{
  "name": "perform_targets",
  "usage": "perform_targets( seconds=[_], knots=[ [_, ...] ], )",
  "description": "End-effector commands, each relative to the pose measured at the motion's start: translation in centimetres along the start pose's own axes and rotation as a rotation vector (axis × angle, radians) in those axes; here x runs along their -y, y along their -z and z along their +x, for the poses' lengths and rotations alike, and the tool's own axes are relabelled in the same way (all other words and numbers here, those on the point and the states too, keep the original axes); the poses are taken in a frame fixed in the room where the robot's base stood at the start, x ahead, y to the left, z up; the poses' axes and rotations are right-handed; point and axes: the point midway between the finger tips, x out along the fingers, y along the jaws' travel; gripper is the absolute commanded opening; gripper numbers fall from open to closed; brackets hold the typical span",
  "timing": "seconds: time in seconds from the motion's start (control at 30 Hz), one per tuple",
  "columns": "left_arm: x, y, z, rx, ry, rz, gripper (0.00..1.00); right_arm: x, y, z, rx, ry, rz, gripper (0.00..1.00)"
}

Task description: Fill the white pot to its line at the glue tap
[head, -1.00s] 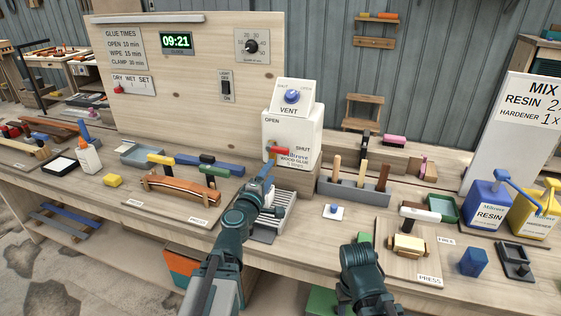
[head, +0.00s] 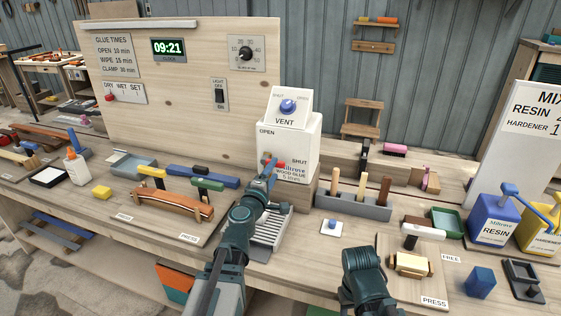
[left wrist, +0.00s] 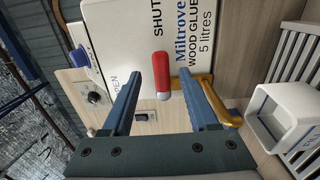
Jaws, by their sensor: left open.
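The white glue container (head: 290,148) stands at the back of the bench, with a red tap handle (head: 281,165) on its front, on the side of the SHUT label. My left gripper (head: 268,170) is open at the tap. In the left wrist view its blue fingers (left wrist: 165,100) stand on either side of the red handle (left wrist: 162,75), with gaps showing. A brass spout (left wrist: 222,103) shows beside the right finger. The white pot (left wrist: 262,120) is on the slatted grate, its mouth facing the camera; my left arm hides it in the head view. My right gripper (head: 364,262) is low at the centre right, its fingers unclear.
The slatted drip grate (head: 272,228) lies below the tap. A grey tool rack (head: 352,206) stands to the right, and a curved wooden piece (head: 172,199) with clamps lies to the left. The blue resin container (head: 492,218) stands at the far right.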

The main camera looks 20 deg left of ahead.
Motion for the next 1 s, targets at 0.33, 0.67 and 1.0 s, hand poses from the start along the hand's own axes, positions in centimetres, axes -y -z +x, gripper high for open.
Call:
perform_targets(
  seconds=[0.33, 0.67, 1.0],
  knots=[
    [0.0, 0.4, 3.8, -0.004, 0.0, 0.0, 0.6, 0.0, 0.0, 0.0, 0.0, 0.0, 0.0, 0.5],
    [0.0, 0.4, 3.8, -0.004, 0.0, 0.0, 0.47, 0.0, 0.0, 0.0, 0.0, 0.0, 0.0, 0.5],
    [0.0, 0.4, 3.8, -0.004, 0.0, 0.0, 0.0, 0.0, 0.0, 0.0, 0.0, 0.0, 0.0, 0.5]
  ],
)
